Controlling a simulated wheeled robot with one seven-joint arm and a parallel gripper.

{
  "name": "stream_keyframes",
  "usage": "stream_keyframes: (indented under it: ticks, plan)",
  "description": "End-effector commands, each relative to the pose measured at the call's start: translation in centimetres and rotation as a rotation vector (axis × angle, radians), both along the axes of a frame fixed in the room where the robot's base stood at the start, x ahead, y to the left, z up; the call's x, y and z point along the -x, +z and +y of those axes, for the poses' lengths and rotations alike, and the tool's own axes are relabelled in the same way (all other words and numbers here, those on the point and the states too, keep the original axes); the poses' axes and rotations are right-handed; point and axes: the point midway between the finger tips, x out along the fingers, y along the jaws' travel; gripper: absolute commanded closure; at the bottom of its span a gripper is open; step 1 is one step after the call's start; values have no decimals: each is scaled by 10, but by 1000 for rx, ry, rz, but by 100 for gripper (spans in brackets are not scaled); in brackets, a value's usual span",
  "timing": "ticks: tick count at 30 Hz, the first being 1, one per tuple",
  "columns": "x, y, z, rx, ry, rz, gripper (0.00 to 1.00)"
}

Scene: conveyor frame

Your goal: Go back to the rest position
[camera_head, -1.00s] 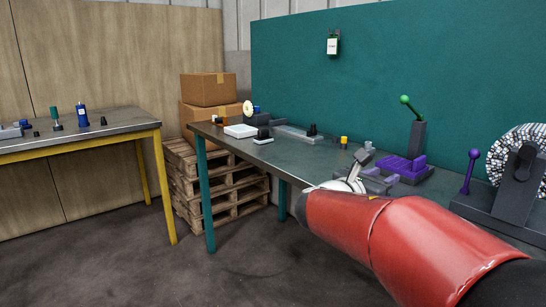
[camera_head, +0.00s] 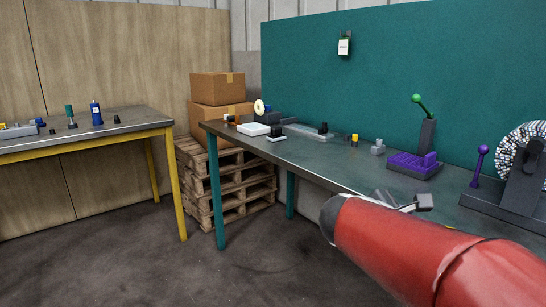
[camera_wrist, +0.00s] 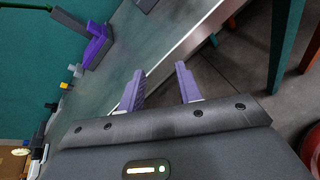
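My red arm (camera_head: 415,245) reaches in from the lower right in the head view, over the front edge of the teal-legged workbench (camera_head: 330,160). My gripper shows only in part behind the arm there. In the wrist view my gripper (camera_wrist: 160,70) has two purple fingers spread apart with nothing between them, so it is open and empty. The fingers are over the bench's front edge, with floor showing beyond it. I cannot tell their exact height.
On the bench are a purple fixture (camera_head: 415,164), a green-knobbed lever (camera_head: 426,125), a purple-knobbed lever (camera_head: 478,165), a large reel (camera_head: 522,155) and a white box (camera_head: 254,128). A yellow-legged table (camera_head: 80,138) stands left. Pallets (camera_head: 228,185) with cardboard boxes (camera_head: 217,89) stand behind. The floor between is clear.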

Motion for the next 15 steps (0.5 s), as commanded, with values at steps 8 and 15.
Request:
stream_keyframes:
  ticks: [8, 15]
  plan:
    - [98, -61, 18, -653, -339, -288, 66]
    - [166, -109, 78, -1302, -785, -562, 66]
